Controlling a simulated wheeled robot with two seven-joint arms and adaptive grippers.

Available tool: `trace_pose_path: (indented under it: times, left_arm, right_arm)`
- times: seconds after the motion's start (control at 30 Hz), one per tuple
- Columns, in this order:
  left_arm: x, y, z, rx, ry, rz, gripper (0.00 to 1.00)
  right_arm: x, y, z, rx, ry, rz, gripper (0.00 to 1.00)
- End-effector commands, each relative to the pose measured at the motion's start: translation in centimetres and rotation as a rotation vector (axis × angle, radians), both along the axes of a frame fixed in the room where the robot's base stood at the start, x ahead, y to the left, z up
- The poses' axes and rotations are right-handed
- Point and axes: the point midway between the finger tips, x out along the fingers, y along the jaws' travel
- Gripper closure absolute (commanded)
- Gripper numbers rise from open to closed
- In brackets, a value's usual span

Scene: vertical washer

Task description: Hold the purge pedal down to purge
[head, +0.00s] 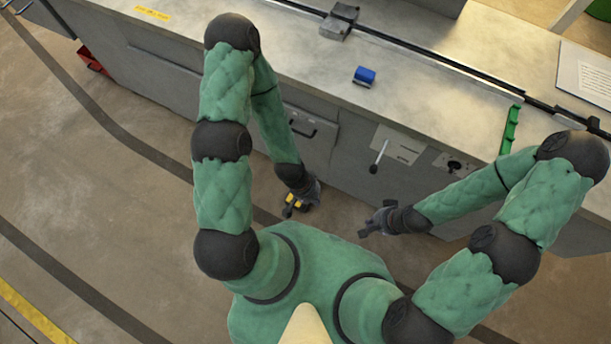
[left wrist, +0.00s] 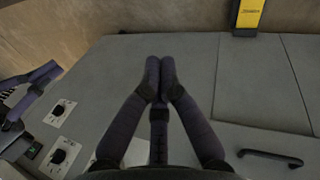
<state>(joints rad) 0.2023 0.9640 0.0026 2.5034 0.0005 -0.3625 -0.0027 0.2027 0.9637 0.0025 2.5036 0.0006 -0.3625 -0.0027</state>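The purge pedal appears to be the yellow and black part low at the machine's front (head: 292,205). In the left wrist view the yellow piece (left wrist: 249,14) is at the top right, by the cabinet's lower edge. My left gripper (left wrist: 160,76) points down at the floor side with its fingertips together and nothing between them. It is apart from the yellow piece in that view, to its left; in the head view it partly covers it. My right gripper (head: 370,219) is in front of the machine, right of the pedal, with its fingers apart and empty.
The grey machine front (head: 345,160) has a drawer handle (head: 302,128), a lever (head: 379,155) and a knob (head: 453,165). A blue block (head: 364,76) lies on the worktop. A red item (head: 92,60) is at the far left. Floor left of my arms is clear.

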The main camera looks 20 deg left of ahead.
Motion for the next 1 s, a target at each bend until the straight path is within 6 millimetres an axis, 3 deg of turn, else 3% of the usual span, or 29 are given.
trace_pose_path:
  times: [0.33,0.47,0.57,0.8,1.0]
  left_arm:
    - [0.2,0.1,-0.2,0.002,0.002,0.013,1.00]
    - [1.7,0.9,-2.3,0.023,0.034,0.147,1.00]
    - [3.9,2.4,-5.8,0.054,0.088,0.382,1.00]
    - [9.2,7.5,-17.2,0.119,0.255,1.212,1.00]
    - [11.1,11.5,-26.1,0.118,0.374,1.929,1.00]
  right_arm:
    - [0.0,0.0,0.0,0.000,0.000,0.001,1.00]
    - [0.0,0.0,-0.4,0.000,0.000,0.000,1.00]
    - [0.0,0.0,-1.0,0.000,0.000,0.000,1.00]
    - [0.0,0.0,-2.8,0.000,0.000,0.000,1.00]
    - [0.0,0.0,-4.1,0.000,0.000,0.000,1.00]
